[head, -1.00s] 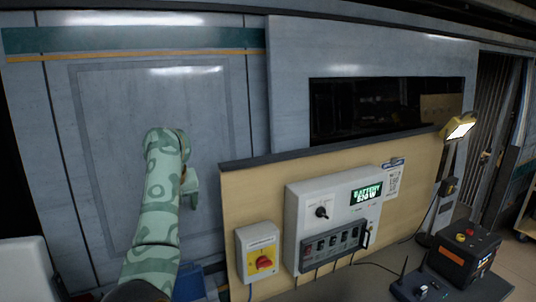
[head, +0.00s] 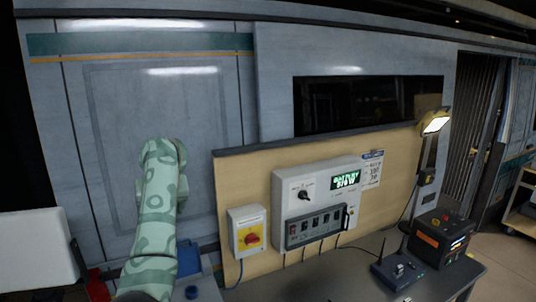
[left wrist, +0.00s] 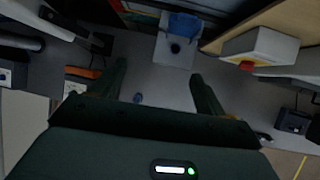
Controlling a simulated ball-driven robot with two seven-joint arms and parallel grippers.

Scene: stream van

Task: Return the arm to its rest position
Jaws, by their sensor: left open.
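My left arm (head: 157,220), in a green camouflage pattern, rises in front of the grey wall panel in the head view. Its gripper is mostly hidden behind the arm there. In the left wrist view my left gripper (left wrist: 162,82) shows two dark fingers spread wide, with nothing between them. The arm stands left of the yellow switch box (head: 236,240) with a red knob and appears clear of it. My right gripper is in neither view.
A power panel (head: 318,188) with a lit battery display is on the tan board. A dark desk (head: 345,284) holds a router (head: 397,272) and a black power unit (head: 440,238). A lamp (head: 435,123) stands at the right. A blue container (head: 188,258) is low beside my arm.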

